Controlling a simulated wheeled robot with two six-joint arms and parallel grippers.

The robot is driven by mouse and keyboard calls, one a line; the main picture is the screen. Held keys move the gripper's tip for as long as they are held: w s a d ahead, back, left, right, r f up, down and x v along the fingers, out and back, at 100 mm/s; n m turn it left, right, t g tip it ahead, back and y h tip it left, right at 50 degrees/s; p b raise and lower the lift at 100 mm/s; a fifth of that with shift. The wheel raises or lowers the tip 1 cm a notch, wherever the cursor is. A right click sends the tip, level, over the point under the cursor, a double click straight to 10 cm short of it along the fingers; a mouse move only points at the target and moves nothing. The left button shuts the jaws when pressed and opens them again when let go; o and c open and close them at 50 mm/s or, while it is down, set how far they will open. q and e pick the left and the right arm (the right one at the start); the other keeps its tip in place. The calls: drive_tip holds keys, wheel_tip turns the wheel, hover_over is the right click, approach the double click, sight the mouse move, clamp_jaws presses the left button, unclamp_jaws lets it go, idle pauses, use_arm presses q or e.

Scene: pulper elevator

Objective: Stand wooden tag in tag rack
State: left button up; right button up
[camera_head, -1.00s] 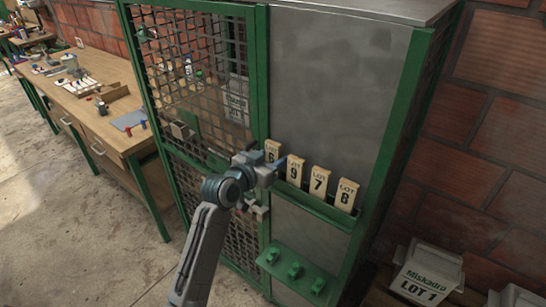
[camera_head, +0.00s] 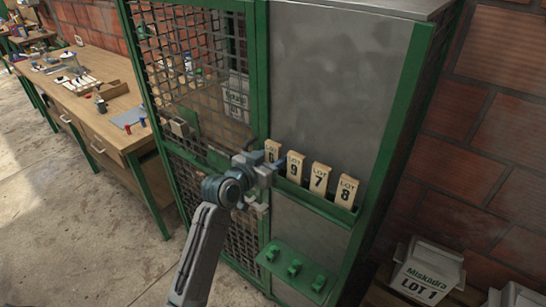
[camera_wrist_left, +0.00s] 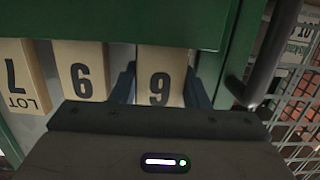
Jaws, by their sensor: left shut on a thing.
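My left gripper (camera_head: 266,170) is shut on the wooden tag numbered 6 (camera_head: 272,149), the leftmost in the head view. In the left wrist view this tag (camera_wrist_left: 160,78) appears upside down, with a finger on each side. It stands upright at the left end of the green tag rack (camera_head: 320,207) on the cabinet front; the gripper hides its lower part in the head view. Tags numbered 9 (camera_head: 295,167), 7 (camera_head: 319,178) and 8 (camera_head: 346,191) stand to its right in the rack. My right gripper is not in view.
Green hooks (camera_head: 294,268) stick out from a plate below the rack. A mesh door (camera_head: 190,70) is left of the rack, and a dark handle (camera_wrist_left: 268,55) is close beside the gripper. A workbench (camera_head: 125,135) is further left. A white Lot 1 box (camera_head: 425,272) is low right.

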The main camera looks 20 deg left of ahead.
use_arm(q)
drive_tip(key=o, duration=1.1)
drive_tip(key=shift+c, duration=0.2)
drive_tip(key=shift+s+a, duration=0.2)
drive_tip(key=shift+s, duration=0.25)
drive_tip(key=b+v, duration=0.3)
drive_tip(key=v, duration=0.7)
drive_tip(key=shift+w+f, duration=0.1)
